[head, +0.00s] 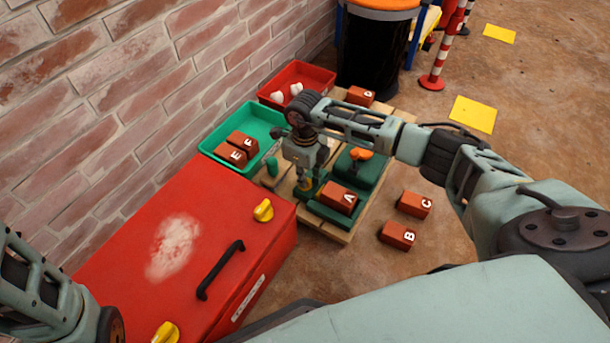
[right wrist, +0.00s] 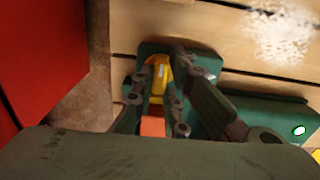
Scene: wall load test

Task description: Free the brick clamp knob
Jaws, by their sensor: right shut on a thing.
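The brick clamp (head: 336,217) is a green fixture on the wooden pallet, with brick A (head: 338,198) lying in it. My right gripper (head: 303,185) points down at the clamp's left end. In the right wrist view its two dark fingers (right wrist: 159,85) are shut on a yellow piece with an orange end, which I take for the clamp knob (right wrist: 157,68). The fingers partly hide it, so I cannot tell how far it is turned. A green block with an orange top (head: 360,154) stands behind brick A. My left arm shows at the lower left, its gripper out of frame.
A red box (head: 150,230) with a black handle stands close left of the pallet (head: 336,235). Green tray (head: 215,143) holds bricks E and F; red tray (head: 318,78) holds white lumps. Bricks B (head: 398,235) and C (head: 414,204) lie on the floor. A brick wall (head: 130,90) bounds the left.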

